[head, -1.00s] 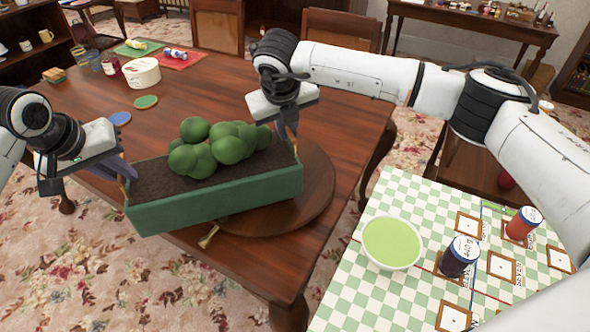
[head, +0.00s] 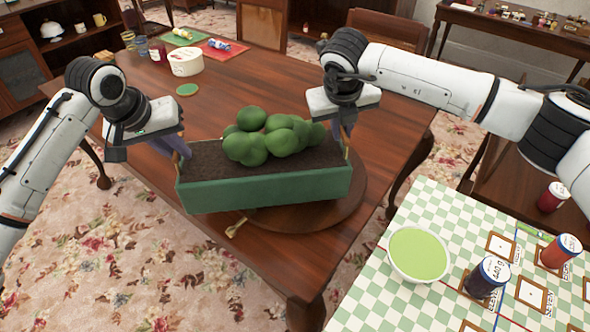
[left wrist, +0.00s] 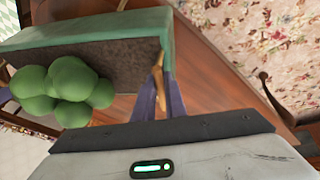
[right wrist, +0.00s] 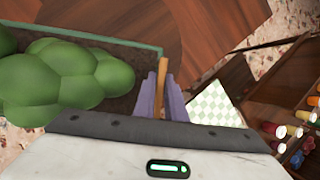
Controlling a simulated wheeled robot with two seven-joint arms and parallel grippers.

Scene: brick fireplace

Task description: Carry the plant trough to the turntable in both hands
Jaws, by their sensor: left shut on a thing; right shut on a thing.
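The plant trough (head: 265,193) is a long green box with dark soil and round green bushes (head: 262,141). My left gripper (head: 186,157) is shut on the handle at its left end; the handle shows in the left wrist view (left wrist: 159,85). My right gripper (head: 345,140) is shut on the handle at its right end, also seen in the right wrist view (right wrist: 161,80). The turntable (head: 350,195) is a round brown wooden disc on the table. The trough is over its left part and hides much of it; I cannot tell whether they touch.
The wooden table (head: 400,110) holds a white tub (head: 187,63), a green coaster (head: 187,90) and coloured mats at the back. A brass-coloured object (head: 236,228) lies in front of the turntable. A checkered table (head: 380,290) with a green bowl (head: 419,253) and jars stands at right.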

